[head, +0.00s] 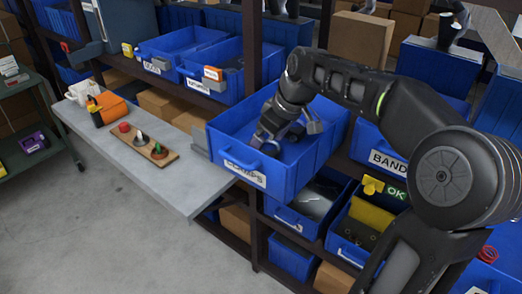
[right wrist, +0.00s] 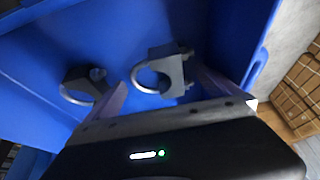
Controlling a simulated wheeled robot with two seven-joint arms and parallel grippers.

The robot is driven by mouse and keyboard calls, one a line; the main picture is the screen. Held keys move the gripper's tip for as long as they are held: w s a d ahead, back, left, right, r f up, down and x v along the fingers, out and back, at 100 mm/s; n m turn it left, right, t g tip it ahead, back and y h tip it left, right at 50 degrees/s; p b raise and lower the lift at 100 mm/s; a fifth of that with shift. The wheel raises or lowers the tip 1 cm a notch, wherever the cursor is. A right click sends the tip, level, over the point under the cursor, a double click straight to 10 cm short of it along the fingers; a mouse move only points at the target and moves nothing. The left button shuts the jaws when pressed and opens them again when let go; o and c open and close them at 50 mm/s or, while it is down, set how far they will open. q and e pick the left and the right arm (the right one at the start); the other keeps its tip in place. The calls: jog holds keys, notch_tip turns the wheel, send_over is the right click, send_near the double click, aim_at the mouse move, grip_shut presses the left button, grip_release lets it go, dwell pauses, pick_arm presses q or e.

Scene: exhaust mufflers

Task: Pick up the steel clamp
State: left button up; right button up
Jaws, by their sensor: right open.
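The right gripper (head: 288,127) is inside the pulled-out blue bin (head: 284,180), whose label is partly readable as "CLAMPS". Its jaws are open, pointing down into the bin. In the right wrist view, a grey steel clamp (right wrist: 166,70) with a round ring lies between the open fingers (right wrist: 160,84), apart from or barely beside them; contact cannot be told. A second, similar clamp (right wrist: 82,84) lies to the left, outside the left finger. My left gripper is not in view.
A grey table (head: 165,190) stands left of the bin, holding a wooden board (head: 143,144) with small items, an orange item (head: 113,108) and a white mug (head: 84,92). Other blue bins fill the rack around. Bin walls surround the gripper closely.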

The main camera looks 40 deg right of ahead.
aim_at(266, 146)
jog(key=shift+w+f, duration=0.1)
jog(key=shift+f, duration=0.15)
dwell(0.4)
jog(key=c, duration=1.5)
jog(key=shift+r, duration=0.15)
notch_tip(266, 146, up, 10)
jog(key=shift+f, duration=0.1)
jog(key=shift+a, duration=0.1)
